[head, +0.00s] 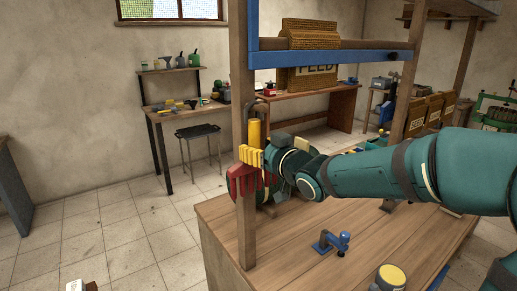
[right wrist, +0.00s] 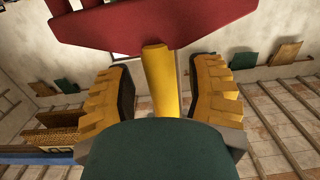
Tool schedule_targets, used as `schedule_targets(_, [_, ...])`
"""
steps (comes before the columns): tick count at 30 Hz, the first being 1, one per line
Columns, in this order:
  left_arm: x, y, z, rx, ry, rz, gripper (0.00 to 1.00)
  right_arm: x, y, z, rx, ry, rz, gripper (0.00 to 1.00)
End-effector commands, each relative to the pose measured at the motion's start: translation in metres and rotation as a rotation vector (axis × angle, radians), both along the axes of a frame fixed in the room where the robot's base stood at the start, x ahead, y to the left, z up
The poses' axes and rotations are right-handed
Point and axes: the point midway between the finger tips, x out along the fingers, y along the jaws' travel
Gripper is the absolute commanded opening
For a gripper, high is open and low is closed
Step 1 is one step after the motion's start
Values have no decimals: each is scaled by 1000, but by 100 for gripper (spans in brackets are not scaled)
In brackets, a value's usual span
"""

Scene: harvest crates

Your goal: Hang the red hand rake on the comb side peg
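The red hand rake hangs upright by the wooden post, with its red tined head (head: 243,181) low and its yellow handle (head: 257,131) rising above. A dark curved piece (head: 258,105) shows at the handle's top; I cannot tell whether it is the peg or the rake's loop. My right gripper (head: 252,157) is around the lower handle. In the right wrist view the handle (right wrist: 157,80) stands between the two yellow fingers (right wrist: 160,95), with gaps on both sides. The fingers look open. My left gripper is not in view.
A wooden post (head: 241,120) with a blue-edged beam (head: 330,57) stands close to the gripper. The wooden bench top (head: 290,235) holds a blue clamp-like tool (head: 333,242) and a yellow-lidded jar (head: 391,276). A stool (head: 198,132) and side table (head: 185,112) stand far back.

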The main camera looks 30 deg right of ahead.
Motion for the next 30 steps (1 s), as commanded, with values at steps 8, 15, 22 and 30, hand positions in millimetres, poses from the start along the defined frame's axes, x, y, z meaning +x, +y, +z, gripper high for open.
schedule_targets(8, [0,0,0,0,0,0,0,-11,-1,1,-1,1,0,54])
schedule_targets(15, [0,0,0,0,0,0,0,-55,-4,5,-2,-3,0,54])
schedule_targets(22, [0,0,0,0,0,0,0,-95,-8,7,0,-3,0,54])
schedule_targets(30, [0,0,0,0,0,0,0,-117,-10,8,0,-1,0,54])
